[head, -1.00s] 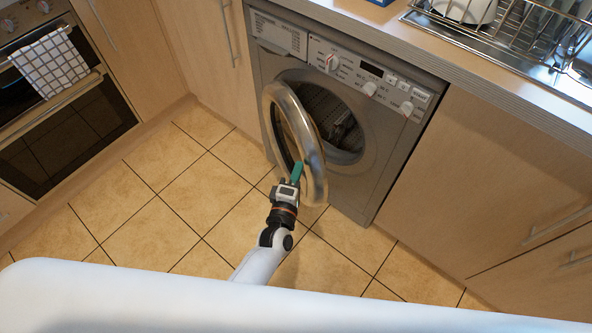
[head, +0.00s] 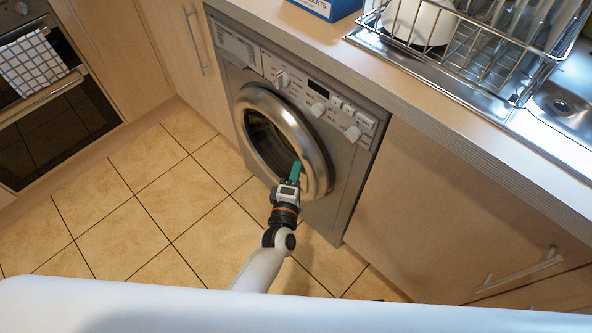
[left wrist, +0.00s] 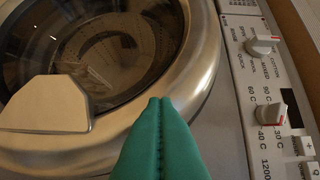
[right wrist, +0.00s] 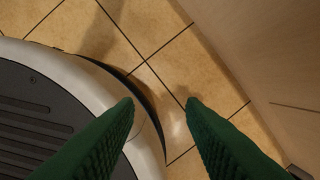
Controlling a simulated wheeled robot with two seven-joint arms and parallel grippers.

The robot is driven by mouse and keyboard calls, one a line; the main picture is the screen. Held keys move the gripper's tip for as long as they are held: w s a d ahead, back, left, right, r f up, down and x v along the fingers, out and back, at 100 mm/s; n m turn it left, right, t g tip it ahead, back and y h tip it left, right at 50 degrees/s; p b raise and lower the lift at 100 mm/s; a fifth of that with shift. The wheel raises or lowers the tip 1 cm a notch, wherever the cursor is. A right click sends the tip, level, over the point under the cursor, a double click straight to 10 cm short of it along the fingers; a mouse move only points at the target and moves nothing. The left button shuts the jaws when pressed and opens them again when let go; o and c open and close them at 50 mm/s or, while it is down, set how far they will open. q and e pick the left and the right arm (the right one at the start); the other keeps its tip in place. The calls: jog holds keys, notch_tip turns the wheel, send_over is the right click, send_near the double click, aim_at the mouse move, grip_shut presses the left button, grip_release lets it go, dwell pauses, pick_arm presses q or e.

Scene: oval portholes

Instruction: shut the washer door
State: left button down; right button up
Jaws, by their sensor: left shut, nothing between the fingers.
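The washer (head: 345,185) is a grey front loader under the counter. Its round door (head: 311,150), a silver ring with dark glass, lies almost flat against the front; I cannot tell whether it is latched. My left gripper (head: 297,168) is shut and empty, its green fingertips at the lower right of the door ring. In the left wrist view the shut fingers (left wrist: 160,105) lie over the silver door ring (left wrist: 200,75), close to or touching it. My right gripper (right wrist: 160,103) shows only in the right wrist view, fingers apart, with nothing between them above the floor.
A dish rack (head: 470,35) and a sink (head: 560,105) are on the counter (head: 420,95). An oven (head: 50,130) with a checked towel (head: 32,65) stands at the left. The tiled floor (head: 150,200) before the washer is clear.

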pick_arm(q)
jog(key=shift+d, duration=0.1)
pick_arm(e)
jog(key=shift+s, duration=0.15)
pick_arm(q)
jog(key=shift+s, duration=0.1)
